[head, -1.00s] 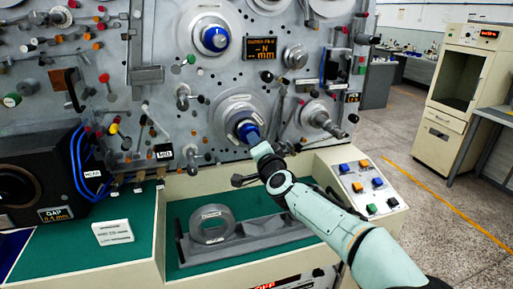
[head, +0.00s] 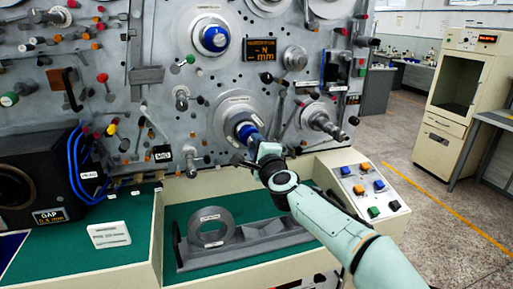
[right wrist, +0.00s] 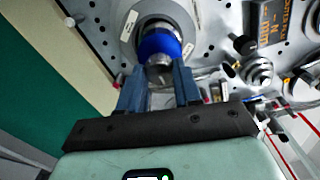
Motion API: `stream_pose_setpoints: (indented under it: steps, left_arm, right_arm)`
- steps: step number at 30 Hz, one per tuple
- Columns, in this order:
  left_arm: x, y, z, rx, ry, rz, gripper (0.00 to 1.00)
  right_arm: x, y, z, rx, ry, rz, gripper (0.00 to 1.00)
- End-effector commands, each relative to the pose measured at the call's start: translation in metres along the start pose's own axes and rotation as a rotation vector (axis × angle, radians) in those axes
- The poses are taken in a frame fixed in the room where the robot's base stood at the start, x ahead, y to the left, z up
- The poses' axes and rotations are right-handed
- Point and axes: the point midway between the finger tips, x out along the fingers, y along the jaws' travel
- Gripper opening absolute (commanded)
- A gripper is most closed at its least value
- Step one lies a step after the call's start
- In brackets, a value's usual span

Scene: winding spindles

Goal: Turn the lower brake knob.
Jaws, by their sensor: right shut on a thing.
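The lower brake knob is a blue collar (head: 246,131) with a grey metal end, on a round silver disc (head: 237,112) low on the machine's upright panel. My right gripper (head: 257,143) is at the knob, its arm coming in from the lower right. In the right wrist view, its two blue-grey fingers (right wrist: 160,88) are shut on the knob's grey end, one on each side, and the blue collar (right wrist: 159,44) shows just beyond them. The upper blue knob (head: 214,39) is higher on the panel, with nothing touching it. My left gripper is not in view.
A grey spindle (head: 330,127) sticks out to the right of the knob. A button box (head: 369,190) stands at the lower right. A grey ring (head: 211,228) sits in a holder on the green tray below. A black-cased unit (head: 38,180) is at the left.

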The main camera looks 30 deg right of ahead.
Motion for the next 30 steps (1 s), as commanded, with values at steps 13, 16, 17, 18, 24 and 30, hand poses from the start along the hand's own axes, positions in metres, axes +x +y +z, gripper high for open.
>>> stream_pose_setpoints:
  steps: [13,16,17,18,24,30]
  left_arm:
    - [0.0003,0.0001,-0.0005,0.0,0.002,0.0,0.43]
    - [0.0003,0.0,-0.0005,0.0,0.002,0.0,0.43]
    - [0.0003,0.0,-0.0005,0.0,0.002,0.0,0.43]
    - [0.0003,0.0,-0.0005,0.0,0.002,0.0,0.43]
    - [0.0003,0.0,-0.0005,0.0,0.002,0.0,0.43]
    - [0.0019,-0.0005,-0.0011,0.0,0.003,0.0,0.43]
  right_arm:
    - [0.0,0.0001,-0.0002,0.024,0.001,0.0,0.03]
    - [0.0,0.0001,-0.0002,0.023,0.001,0.0,0.03]
    - [0.0,0.0001,-0.0002,0.023,0.001,0.0,0.43]
    - [0.0,0.0001,-0.0002,0.023,0.001,0.0,0.56]
    - [0.0,0.0001,-0.0002,0.022,0.0,0.0,0.59]
    - [-0.0056,-0.0002,-0.0002,0.023,0.0,0.0,0.59]
